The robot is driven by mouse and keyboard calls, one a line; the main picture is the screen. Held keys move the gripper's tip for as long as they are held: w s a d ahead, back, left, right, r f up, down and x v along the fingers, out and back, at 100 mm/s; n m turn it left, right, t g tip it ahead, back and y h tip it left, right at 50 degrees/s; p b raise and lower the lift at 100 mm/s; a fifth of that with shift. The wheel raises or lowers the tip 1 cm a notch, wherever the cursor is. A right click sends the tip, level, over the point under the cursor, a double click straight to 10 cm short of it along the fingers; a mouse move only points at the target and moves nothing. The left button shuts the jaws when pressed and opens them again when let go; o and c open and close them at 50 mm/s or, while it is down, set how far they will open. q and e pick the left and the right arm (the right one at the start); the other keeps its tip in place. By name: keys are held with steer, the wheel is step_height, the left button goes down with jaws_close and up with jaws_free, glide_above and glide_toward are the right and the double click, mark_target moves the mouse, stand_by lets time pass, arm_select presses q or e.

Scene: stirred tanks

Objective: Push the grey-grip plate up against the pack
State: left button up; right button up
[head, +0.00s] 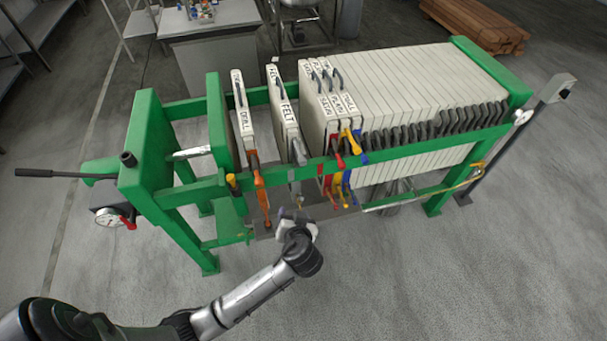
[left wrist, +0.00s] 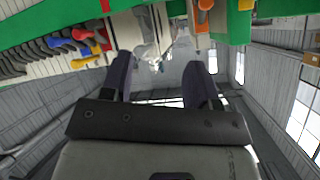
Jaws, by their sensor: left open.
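The grey-grip plate (head: 287,118), labelled FELT, hangs upright on the green press rails, with a gap on each side. Its grey grip (head: 296,185) hangs at the near rail and also shows between my fingers in the left wrist view, beyond their tips (left wrist: 157,40). The pack (head: 410,85) of pale plates stands to its right; its near plates have red, yellow and blue grips. My left gripper (head: 296,214) is open and empty, just below and in front of the grey grip; I cannot tell whether it touches. My right gripper is out of view.
A plate with an orange grip (head: 243,115) stands apart to the left, near the green movable head (head: 220,125). The green near rail (head: 400,150) runs along the front. A black-handled lever and gauge (head: 112,217) stick out at left. The floor in front is clear.

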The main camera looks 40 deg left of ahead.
mark_target(303, 164)
arm_select(q)
steer(key=w+a+f+n+t+y+b, duration=0.1)
steer(key=w+n+t+y+b, duration=0.3)
steer(key=w+b, duration=0.55)
steer(key=shift+m+g+y, duration=0.4)
steer(key=shift+g+y, duration=0.2)
steer(key=p+x, duration=0.1)
steer(key=x, duration=1.1)
steer(key=shift+w+p, duration=0.35)
steer(key=shift+w, duration=0.1)
steer(key=shift+x, duration=0.9)
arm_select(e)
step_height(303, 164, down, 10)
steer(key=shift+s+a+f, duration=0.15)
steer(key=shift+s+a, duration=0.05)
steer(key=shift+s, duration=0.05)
arm_select(q)
jaws_close()
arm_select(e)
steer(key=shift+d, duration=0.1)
